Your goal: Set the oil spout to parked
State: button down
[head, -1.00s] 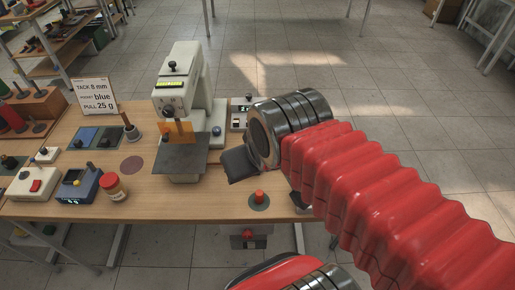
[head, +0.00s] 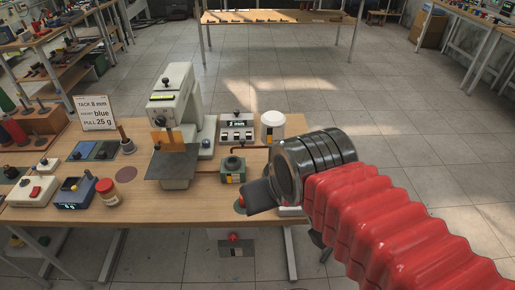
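I cannot single out an oil spout for certain. A small green box with a dark round top (head: 232,168) stands on the bench right of the pale press (head: 175,112). A reddish-brown line runs from near it toward a white canister (head: 272,125) at the bench's back right. My gripper (head: 258,197) is a dark shape at the front right of the bench, just right of and nearer than the green box. It appears empty, but its fingers are seen from behind, so its opening is hidden. It partly covers an orange-red button (head: 240,203).
A grey control box with a lit display (head: 237,127) stands behind the green box. A sign (head: 96,112), a blue device (head: 77,193), a red-lidded jar (head: 107,192) and a white box with a red switch (head: 34,191) are on the left.

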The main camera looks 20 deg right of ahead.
aim_at(242, 141)
jog(key=z, duration=0.7)
jog(key=k, duration=0.55)
jog(key=u, duration=0.4)
jog(key=i, duration=1)
jog(key=z, duration=1.15)
